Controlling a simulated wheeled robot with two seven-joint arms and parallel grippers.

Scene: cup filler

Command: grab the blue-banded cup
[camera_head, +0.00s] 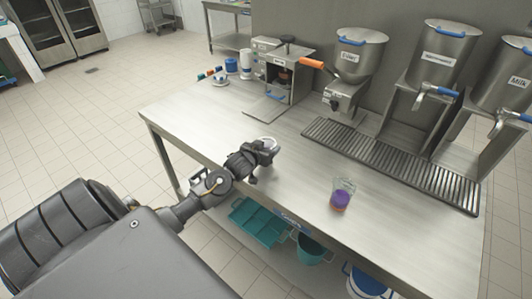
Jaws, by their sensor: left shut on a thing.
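My left gripper (265,153) is over the near-left part of the steel table (310,160). It is shut on a cup with a pale rim (268,140). The gripper hides most of this cup, so I cannot see a blue band on it. A clear cup with purple in its lower part (341,196) stands upright on the table, to the right of the gripper and apart from it. My right gripper is not in view.
A boxy machine (281,82) and small items stand at the back left. Teal bins (262,222) sit on the lower shelf. The table around the purple cup is clear.

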